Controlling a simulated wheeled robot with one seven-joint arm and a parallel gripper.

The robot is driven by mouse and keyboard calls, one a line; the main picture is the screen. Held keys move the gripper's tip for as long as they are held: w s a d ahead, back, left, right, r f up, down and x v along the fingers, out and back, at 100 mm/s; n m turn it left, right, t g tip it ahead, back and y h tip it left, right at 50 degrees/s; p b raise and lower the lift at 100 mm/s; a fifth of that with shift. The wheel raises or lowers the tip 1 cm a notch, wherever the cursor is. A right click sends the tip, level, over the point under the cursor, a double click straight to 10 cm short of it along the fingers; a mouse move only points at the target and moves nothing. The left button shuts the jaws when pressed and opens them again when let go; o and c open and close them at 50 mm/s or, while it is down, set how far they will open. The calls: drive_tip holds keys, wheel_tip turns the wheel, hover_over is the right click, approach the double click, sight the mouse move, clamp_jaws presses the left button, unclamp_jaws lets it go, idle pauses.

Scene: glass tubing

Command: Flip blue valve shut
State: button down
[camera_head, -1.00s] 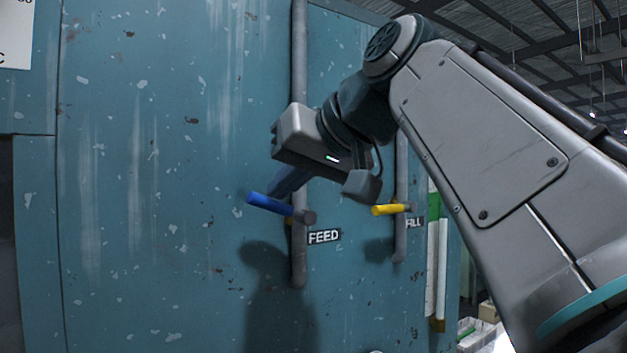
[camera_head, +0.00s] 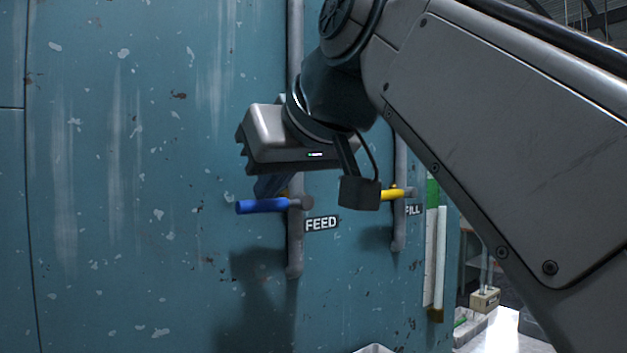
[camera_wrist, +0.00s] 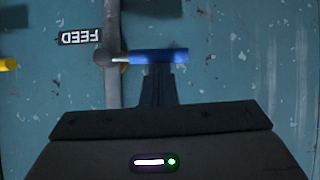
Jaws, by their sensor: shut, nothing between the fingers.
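The blue valve handle (camera_head: 262,206) sticks out sideways to the left from the vertical pipe marked FEED, level across the pipe. It also shows in the wrist view (camera_wrist: 158,56), where the picture is upside down. My gripper (camera_head: 268,188) is shut and empty, its fingers just above the blue handle in the head view. In the wrist view my fingertips (camera_wrist: 158,68) meet the edge of the handle near its middle; whether they touch it I cannot tell. The FEED label (camera_head: 322,223) is right of the pipe.
A yellow valve handle (camera_head: 392,194) sits on a second pipe to the right, by a FILL label (camera_head: 413,210), partly behind my wrist camera. The teal wall (camera_head: 130,200) left of the blue handle is clear. A white bin (camera_head: 374,349) shows at the bottom edge.

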drive_tip(key=shift+r, duration=0.1)
drive_tip(key=w+r+p+v, duration=0.1)
drive_tip(key=r+p+v, duration=0.1)
drive_tip(key=v, duration=1)
drive_tip(key=shift+a+r+p, duration=0.15)
drive_tip(key=shift+r+p, duration=0.2)
drive_tip(key=shift+p, duration=0.5)
